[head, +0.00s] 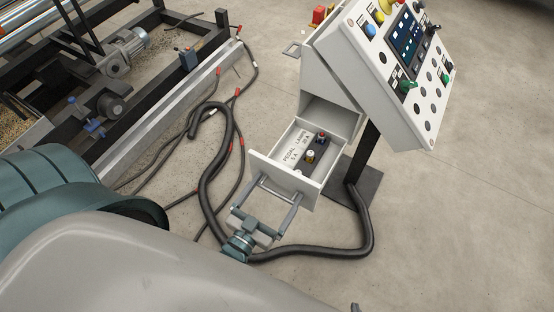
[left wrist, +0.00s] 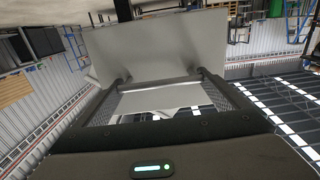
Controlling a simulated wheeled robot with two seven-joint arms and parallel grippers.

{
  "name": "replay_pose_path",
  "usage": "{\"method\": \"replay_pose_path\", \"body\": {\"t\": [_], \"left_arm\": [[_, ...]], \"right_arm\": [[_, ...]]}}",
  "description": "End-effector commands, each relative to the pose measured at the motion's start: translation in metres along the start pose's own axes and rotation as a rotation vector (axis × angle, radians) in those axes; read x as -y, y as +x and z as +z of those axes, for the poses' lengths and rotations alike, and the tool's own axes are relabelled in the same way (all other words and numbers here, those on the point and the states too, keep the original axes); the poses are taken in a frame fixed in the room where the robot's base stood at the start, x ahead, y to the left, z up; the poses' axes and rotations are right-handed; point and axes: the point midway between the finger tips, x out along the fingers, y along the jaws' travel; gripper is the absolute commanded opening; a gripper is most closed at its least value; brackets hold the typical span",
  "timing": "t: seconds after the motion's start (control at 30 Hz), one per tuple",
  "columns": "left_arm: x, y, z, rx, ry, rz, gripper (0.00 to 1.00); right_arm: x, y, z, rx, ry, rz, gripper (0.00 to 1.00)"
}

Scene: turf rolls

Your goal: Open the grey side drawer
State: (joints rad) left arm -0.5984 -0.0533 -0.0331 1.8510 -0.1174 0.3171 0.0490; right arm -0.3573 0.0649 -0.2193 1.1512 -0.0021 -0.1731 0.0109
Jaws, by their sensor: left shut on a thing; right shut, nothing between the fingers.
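The grey side drawer (head: 322,190) stands pulled out from the lower part of the control cabinet (head: 327,83). Its inside shows labels and a few small fuse-like parts (head: 309,157). Two posts of its handle (head: 291,212) stick out from the drawer front. My left gripper (head: 253,222) is shut on the handle's outer bar, in front of the drawer. In the left wrist view the drawer front (left wrist: 160,48) fills the upper middle, beyond my gripper's fingers (left wrist: 165,100).
A thick black hose (head: 310,251) curves on the floor around and below the drawer, beside thinner cables with red bands. A sloped button panel (head: 400,70) tops the cabinet on a post. A machine frame (head: 165,60) stands at left. Floor at right is clear.

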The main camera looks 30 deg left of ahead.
Motion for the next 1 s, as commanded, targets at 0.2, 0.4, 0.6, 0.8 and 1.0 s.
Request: {"method": "replay_pose_path", "body": {"t": [0.2,0.4,0.6,0.8,1.0], "left_arm": [[0.0,0.0,0.0,0.0,0.001,0.0,1.0],[0.0,0.001,0.0,0.0,0.001,0.0,1.0],[0.0,0.0,0.0,0.0,0.001,0.0,1.0],[0.0,-0.01,0.001,0.001,0.0,0.0,1.0],[0.0,-0.036,0.003,0.003,0.0,0.0,1.0]], "right_arm": [[0.0,0.0,0.0,0.0,0.0,0.0,0.0],[0.0,0.0,0.0,0.0,0.0,0.0,0.0],[0.0,0.0,0.0,0.001,0.0,0.0,0.0],[0.0,0.002,0.003,0.012,0.001,0.0,0.0],[-0.002,0.004,0.01,0.041,0.003,0.003,0.0]]}}
